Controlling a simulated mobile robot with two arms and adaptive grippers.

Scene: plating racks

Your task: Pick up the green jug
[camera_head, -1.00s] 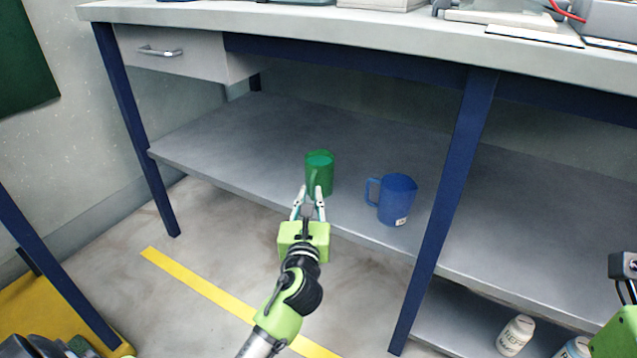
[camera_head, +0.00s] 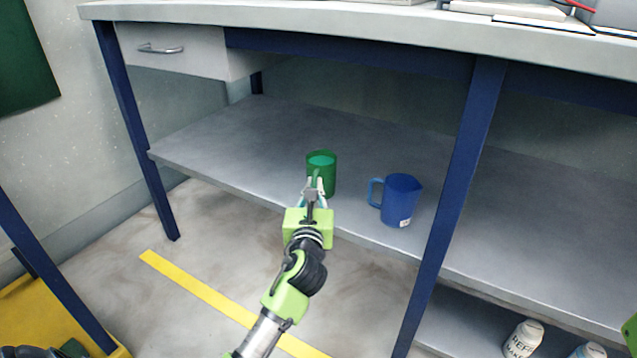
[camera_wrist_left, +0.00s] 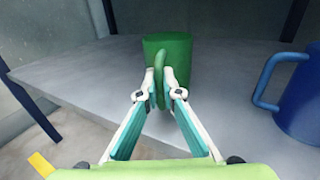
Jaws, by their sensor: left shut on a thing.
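The green jug (camera_head: 322,164) stands upright on the grey shelf (camera_head: 240,140) under the workbench, near the shelf's front edge. Its handle faces me. My left gripper (camera_head: 317,187) reaches in from the front and is shut on the jug's handle. In the left wrist view the jug (camera_wrist_left: 180,52) is straight ahead, and the two fingertips (camera_wrist_left: 160,80) pinch the handle from both sides. My right gripper is not in view; only a sliver of green shows at the right edge of the head view.
A blue jug (camera_head: 401,199) stands on the shelf just right of the green one; it also shows in the left wrist view (camera_wrist_left: 302,100). A blue table leg (camera_head: 452,190) rises right of it. White bottles (camera_head: 523,338) stand lower right. The shelf's left part is clear.

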